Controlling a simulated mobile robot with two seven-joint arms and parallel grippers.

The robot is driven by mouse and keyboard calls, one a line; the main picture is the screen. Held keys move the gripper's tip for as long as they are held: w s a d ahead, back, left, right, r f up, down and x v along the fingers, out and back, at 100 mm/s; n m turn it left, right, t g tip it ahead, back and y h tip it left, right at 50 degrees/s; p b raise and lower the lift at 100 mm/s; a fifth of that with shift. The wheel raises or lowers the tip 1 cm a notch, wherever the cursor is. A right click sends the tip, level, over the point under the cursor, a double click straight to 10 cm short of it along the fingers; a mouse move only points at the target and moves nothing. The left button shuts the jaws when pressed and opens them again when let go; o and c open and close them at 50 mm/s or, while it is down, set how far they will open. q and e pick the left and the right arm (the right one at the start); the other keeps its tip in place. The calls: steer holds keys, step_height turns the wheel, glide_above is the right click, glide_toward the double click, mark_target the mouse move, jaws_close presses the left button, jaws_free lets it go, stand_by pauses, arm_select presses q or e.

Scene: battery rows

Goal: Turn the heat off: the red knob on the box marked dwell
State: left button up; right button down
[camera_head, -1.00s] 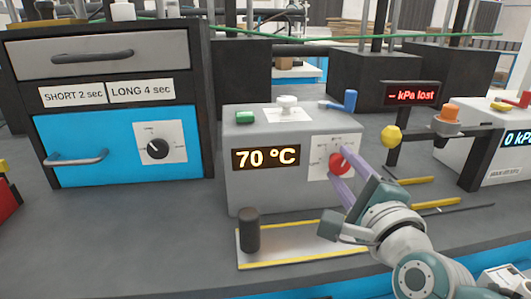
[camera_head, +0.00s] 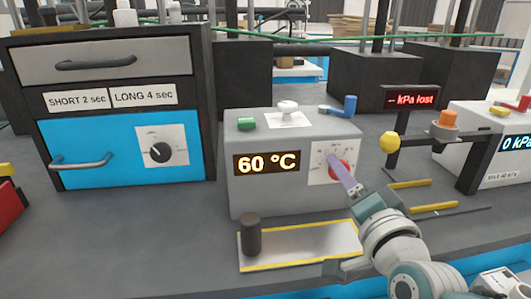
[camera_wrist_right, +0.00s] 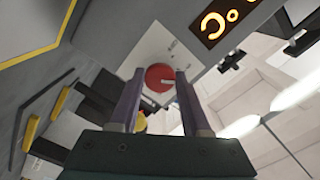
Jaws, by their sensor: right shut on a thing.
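The red knob (camera_head: 340,171) is on a white dial plate on the front of a grey box (camera_head: 290,197). The box's lit display (camera_head: 267,162) reads 60 °C. I cannot read the word dwell on it. My right gripper (camera_head: 338,165) reaches the knob from the lower right and is shut on it. In the right wrist view the red knob (camera_wrist_right: 159,77) sits between the two purple fingers, with a pale mark on its face. The fingers partly cover the dial plate. My left gripper is in neither view.
A blue-fronted cabinet (camera_head: 105,165) with a black knob stands left. A green button (camera_head: 247,124), white knob (camera_head: 287,107) and blue lever (camera_head: 338,106) top the grey box. A dark cylinder (camera_head: 252,234) stands on the plate in front. A yellow knob (camera_head: 389,142) is close right.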

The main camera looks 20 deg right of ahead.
steer(key=shift+n+p, duration=0.55)
steer(key=shift+n, duration=4.85)
steer(key=shift+c, duration=1.9)
jaws_free()
